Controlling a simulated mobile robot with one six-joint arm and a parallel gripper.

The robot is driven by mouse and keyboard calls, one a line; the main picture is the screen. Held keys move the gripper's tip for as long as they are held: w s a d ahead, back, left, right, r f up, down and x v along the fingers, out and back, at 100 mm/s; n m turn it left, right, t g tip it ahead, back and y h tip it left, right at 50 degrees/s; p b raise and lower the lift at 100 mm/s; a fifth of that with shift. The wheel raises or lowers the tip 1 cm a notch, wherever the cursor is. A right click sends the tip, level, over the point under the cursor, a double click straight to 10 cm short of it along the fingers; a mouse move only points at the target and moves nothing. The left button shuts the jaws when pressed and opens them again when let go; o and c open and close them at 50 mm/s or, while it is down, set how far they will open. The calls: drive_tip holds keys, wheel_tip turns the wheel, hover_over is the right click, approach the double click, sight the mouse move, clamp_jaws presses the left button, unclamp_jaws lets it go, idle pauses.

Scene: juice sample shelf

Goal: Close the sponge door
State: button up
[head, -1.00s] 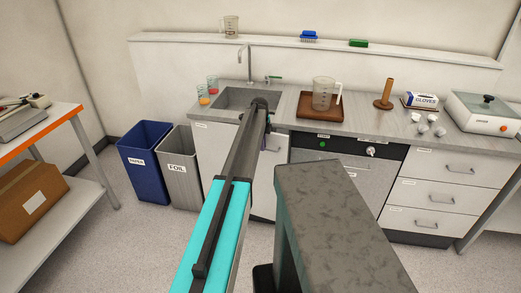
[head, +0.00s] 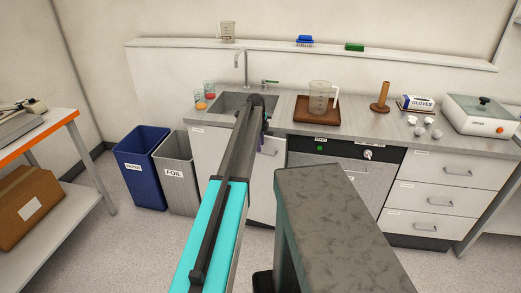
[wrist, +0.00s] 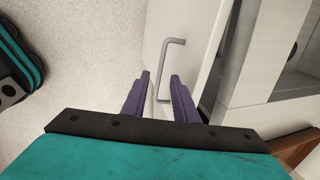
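The sponge door is likely the white cabinet door (head: 268,185) under the sink, partly hidden by my arm; its label is not readable. In the wrist view the white door (wrist: 200,45) carries a grey bar handle (wrist: 168,60). A narrow gap shows along its right edge, so it looks slightly ajar, though how far is unclear. My gripper (wrist: 160,78) is open, its two purple fingers apart. The lower end of the handle appears between the fingers in the picture; contact cannot be told. In the head view the gripper is mostly hidden behind my arm.
The sink (head: 232,103) is above the door. A panel with a green button (head: 345,150) and drawers (head: 435,196) stand to the right. A blue bin (head: 140,170) and a grey bin (head: 176,175) stand left of the cabinet. Floor in front is clear.

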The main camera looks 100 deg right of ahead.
drive_tip(key=b+v, duration=0.2)
drive_tip(key=v, duration=0.8)
